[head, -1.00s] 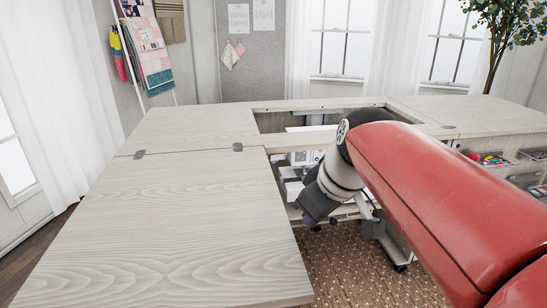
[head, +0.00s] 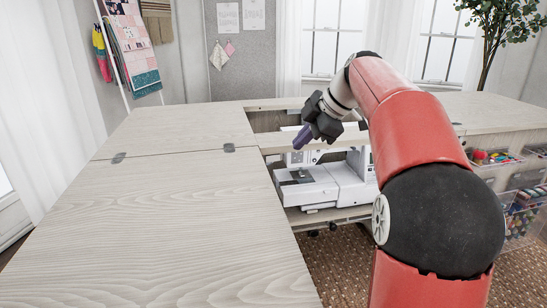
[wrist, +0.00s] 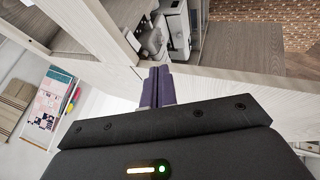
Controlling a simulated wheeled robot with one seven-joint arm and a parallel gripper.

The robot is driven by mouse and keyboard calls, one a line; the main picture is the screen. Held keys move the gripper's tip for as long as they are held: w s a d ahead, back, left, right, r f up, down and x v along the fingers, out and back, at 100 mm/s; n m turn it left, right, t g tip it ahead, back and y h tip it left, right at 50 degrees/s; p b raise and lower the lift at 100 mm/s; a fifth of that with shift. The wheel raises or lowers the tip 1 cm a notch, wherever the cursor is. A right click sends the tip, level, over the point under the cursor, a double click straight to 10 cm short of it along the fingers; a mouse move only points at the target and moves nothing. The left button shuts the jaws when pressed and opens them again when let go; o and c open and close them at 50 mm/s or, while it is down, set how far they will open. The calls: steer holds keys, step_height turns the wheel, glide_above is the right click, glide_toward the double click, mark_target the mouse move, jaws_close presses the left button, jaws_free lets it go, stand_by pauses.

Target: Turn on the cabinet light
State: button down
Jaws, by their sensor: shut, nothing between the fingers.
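The sewing cabinet has a pale wood top (head: 160,220) with an opening at its back middle. My gripper (head: 300,138) is at that opening, just above the cabinet's wooden cross rail, with its purple fingers pointing down and left. In the wrist view the fingers of my gripper (wrist: 156,86) are together and empty, in front of a pale cabinet panel (wrist: 215,88). I cannot tell if the fingers touch the wood. No light or light switch can be made out in either view.
A white sewing machine (head: 325,185) stands inside the cabinet below the rail. Clear bins (head: 497,158) of coloured supplies are at the right. A quilt rack (head: 130,45) stands at the back left. The left tabletop is bare.

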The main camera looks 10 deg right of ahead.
mark_target(273, 156)
steer(key=x, duration=0.3)
steer(key=w+x, duration=0.1)
steer(key=x, duration=0.3)
steer(key=w+r+x, duration=0.1)
steer(key=x, duration=0.3)
steer(key=shift+f, duration=0.15)
steer(key=shift+w, duration=0.8)
steer(key=shift+w+a, duration=0.15)
steer(key=shift+w, duration=0.2)
